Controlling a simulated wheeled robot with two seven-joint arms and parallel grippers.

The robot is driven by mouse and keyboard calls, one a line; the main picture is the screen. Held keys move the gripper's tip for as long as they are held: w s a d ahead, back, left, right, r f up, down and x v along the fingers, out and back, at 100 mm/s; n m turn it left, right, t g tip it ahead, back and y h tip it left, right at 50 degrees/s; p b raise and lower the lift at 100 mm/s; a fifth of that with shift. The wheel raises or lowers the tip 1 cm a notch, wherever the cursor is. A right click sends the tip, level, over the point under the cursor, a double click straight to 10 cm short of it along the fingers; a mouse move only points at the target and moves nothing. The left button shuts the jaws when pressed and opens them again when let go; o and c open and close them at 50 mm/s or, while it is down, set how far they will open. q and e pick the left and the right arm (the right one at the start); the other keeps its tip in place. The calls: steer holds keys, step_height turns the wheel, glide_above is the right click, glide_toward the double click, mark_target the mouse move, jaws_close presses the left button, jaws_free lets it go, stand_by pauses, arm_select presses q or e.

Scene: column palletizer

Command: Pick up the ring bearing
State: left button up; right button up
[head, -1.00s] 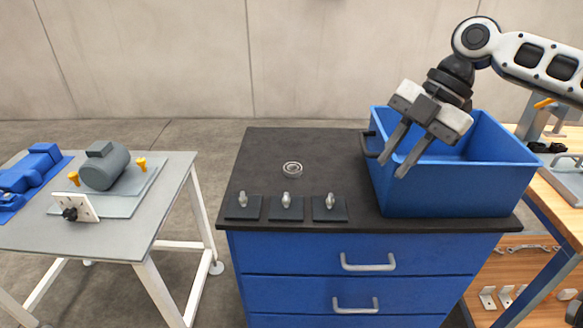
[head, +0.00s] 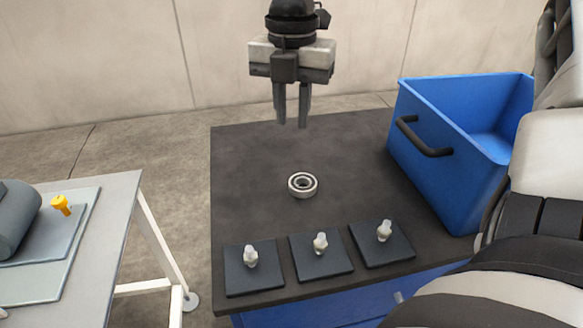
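The ring bearing (head: 303,185) is a small silver ring lying flat on the dark top of the blue drawer cabinet (head: 258,165). My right gripper (head: 292,124) hangs above the cabinet top with its fingers pointing down, above and beyond the bearing in the picture. Its two fingers are a little apart with nothing between them. The bearing is in full view and not touched. My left gripper is not in view.
A blue bin (head: 440,180) with a black handle stands right of the bearing. Three dark plates with upright metal pegs, one of them the middle plate (head: 336,268), line the front edge. A grey table (head: 121,205) stands at the left. The top around the bearing is clear.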

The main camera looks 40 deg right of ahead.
steer(key=b, duration=0.1)
glide_above(294, 180)
step_height(294, 180, down, 8)
steer(key=shift+s+a+r, duration=0.1)
steer(key=shift+a+r, duration=0.05)
steer(key=shift+f+b, duration=0.4)
steer(key=shift+f, duration=2.35)
jaws_close()
